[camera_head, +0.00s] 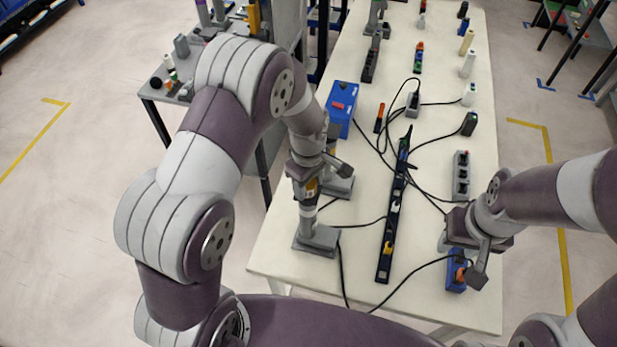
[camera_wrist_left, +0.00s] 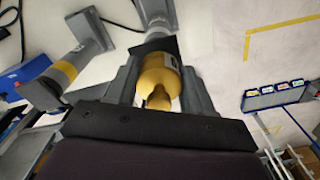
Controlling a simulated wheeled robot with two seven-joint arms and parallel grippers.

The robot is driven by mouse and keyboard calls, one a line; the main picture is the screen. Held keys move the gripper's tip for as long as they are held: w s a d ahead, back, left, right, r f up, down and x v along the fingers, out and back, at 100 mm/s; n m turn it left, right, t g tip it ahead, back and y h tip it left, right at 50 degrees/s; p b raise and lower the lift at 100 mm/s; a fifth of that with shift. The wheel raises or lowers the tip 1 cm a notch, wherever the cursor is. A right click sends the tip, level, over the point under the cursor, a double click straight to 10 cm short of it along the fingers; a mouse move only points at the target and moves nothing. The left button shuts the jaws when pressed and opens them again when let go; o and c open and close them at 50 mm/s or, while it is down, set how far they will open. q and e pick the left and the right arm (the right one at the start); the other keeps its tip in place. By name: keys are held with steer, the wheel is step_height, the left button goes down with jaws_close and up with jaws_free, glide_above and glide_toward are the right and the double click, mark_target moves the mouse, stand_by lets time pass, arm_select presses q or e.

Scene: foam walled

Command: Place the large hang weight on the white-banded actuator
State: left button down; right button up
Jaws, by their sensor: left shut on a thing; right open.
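The large hang weight, a brass-yellow cylinder with a narrower knob, is between the fingers of my left gripper (camera_head: 312,180). It fills the middle of the left wrist view (camera_wrist_left: 158,80), and my left gripper is shut on it. The grey white-banded actuator (camera_head: 317,238) stands upright at the table's near left, directly under that gripper. Its pale upper part shows just past the weight in the left wrist view (camera_wrist_left: 154,12). I cannot tell whether weight and actuator touch. My right gripper (camera_head: 464,260) is open at the near right, over a blue device (camera_head: 456,280).
A yellow-banded actuator (camera_wrist_left: 68,72) stands beside the white-banded one. A blue box (camera_head: 342,98) lies beyond it. A long black level (camera_head: 387,245) and several cables lie mid-table. The bare tabletop (camera_head: 425,225) shows between the level and the right gripper.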

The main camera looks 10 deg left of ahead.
arm_select(q)
steer(key=shift+f, duration=0.15)
steer(key=shift+w+a+f, duration=0.15)
steer(key=shift+w+f, duration=0.1)
steer(key=shift+w, duration=0.05)
steer(key=shift+c, duration=2.4)
jaws_free()
steer(key=shift+s+r, duration=0.1)
steer(key=shift+s, duration=0.1)
step_height(320, 180, up, 11)
steer(key=b, duration=0.4)
steer(key=shift+r, duration=0.1)
steer(key=shift+s+r, duration=0.15)
steer(key=shift+r, duration=0.15)
steer(key=s+a+f+m, duration=0.1)
steer(key=s+a+m, duration=0.1)
steer(key=s+m, duration=0.4)
steer(key=s+a+f+m+t, duration=0.1)
steer(key=s+a+f+m, duration=0.1)
steer(key=s+m, duration=0.4)
steer(key=shift+s+a+f, duration=0.3)
steer(key=shift+s+a, duration=0.3)
steer(key=shift+a, duration=0.25)
